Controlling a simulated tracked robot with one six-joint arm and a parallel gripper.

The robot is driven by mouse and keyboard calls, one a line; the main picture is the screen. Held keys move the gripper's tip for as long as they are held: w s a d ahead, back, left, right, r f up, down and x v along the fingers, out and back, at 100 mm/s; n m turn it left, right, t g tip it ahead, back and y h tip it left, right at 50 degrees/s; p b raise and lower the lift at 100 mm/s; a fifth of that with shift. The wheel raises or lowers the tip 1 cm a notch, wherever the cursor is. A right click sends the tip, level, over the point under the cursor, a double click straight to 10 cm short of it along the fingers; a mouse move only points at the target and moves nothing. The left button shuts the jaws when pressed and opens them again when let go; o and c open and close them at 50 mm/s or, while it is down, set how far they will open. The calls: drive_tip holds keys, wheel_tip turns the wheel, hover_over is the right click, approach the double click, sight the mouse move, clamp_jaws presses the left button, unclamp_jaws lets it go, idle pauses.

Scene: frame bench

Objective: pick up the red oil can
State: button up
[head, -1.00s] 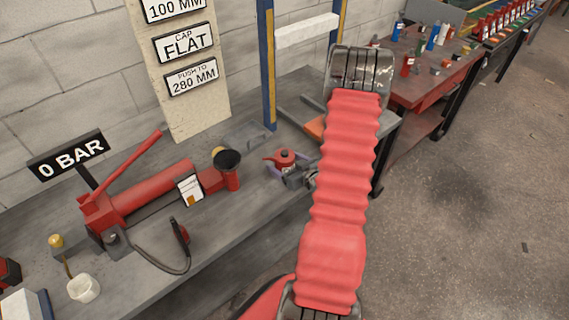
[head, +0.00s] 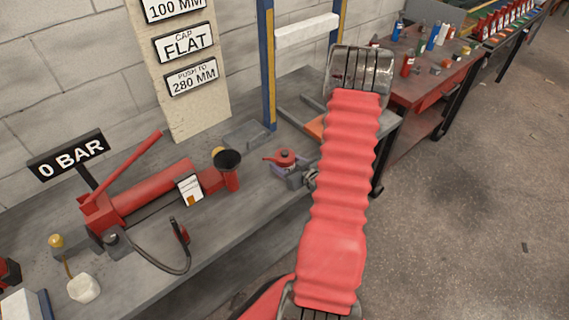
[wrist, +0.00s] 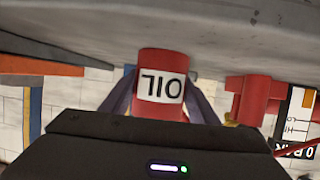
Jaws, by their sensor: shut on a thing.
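The red oil can (head: 285,156) stands upright on the grey bench in the head view, with its red spout pointing left. In the wrist view the can (wrist: 163,62) appears upside down, with a white OIL label, between the two dark fingers. My gripper (head: 290,172) is shut on the can's body from the side, and its fingers cover the lower part in the head view. The bench surface is close to the can's base in the wrist view; I cannot tell if they touch.
A red hydraulic pump (head: 150,192) with a hose lies left of the can, and a black-topped red cylinder (head: 230,170) stands near it. A blue and yellow press post (head: 267,70) rises behind. A red table (head: 432,88) stands at the right.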

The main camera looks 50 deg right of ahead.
sight(285, 152)
drive_tip(key=shift+r, duration=0.15)
drive_tip(key=shift+r, duration=4.9)
